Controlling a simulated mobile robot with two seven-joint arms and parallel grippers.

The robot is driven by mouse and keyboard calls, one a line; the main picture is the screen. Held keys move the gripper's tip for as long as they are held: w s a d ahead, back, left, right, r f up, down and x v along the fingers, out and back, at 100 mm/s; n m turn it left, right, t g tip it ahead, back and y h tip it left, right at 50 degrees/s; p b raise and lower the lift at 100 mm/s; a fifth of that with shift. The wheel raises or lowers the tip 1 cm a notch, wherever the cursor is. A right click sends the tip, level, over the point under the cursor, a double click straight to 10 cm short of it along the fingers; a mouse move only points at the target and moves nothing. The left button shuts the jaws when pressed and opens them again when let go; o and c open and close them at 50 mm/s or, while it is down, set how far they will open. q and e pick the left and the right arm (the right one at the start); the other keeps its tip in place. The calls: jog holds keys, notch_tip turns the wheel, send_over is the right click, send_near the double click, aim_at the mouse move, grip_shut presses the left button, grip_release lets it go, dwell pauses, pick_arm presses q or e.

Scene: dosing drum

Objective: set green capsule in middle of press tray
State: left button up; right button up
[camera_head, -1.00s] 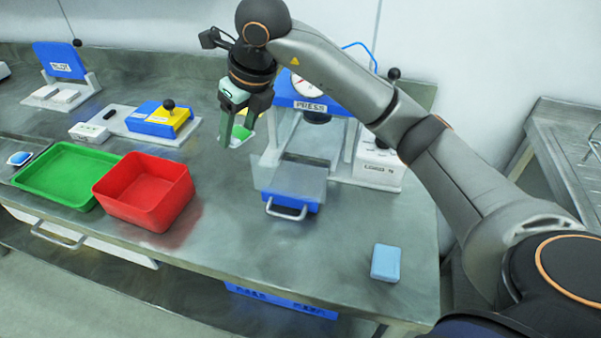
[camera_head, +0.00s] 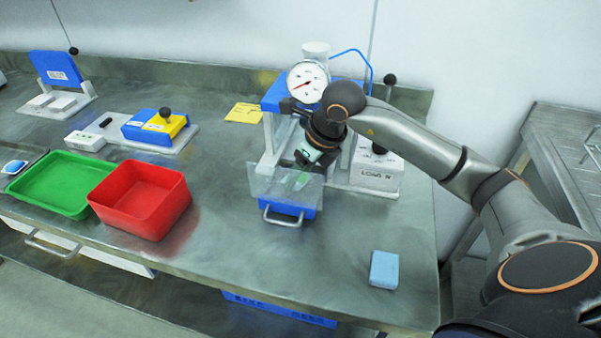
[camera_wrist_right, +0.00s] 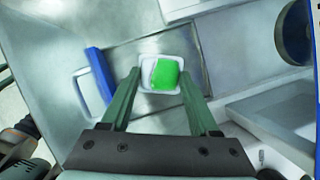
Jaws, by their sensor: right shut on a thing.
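The green capsule, a white square cup with a green top, shows in the right wrist view (camera_wrist_right: 165,76) between my right gripper's fingertips. My right gripper (camera_head: 303,172) is shut on it and points down at the press (camera_head: 274,135). In the wrist view the capsule overlaps the grey press tray (camera_wrist_right: 125,55), which has a blue front and a handle. I cannot tell whether the capsule touches the tray. In the head view the capsule is a green patch (camera_head: 302,181), partly hidden behind a clear panel. My left gripper is not in view.
A clear panel (camera_head: 262,186) stands at the press front, above the blue drawer front (camera_head: 298,211). A white lever box (camera_head: 378,172) stands to the right. A red bin (camera_head: 140,222) and green tray (camera_head: 42,204) are left. A blue block (camera_head: 384,270) lies front right.

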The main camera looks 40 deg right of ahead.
jog(key=shift+f, duration=0.15)
jog(key=shift+f, duration=0.1)
jog(key=o, duration=1.3)
jog(key=v, duration=1.2)
jog(key=shift+p, duration=0.35)
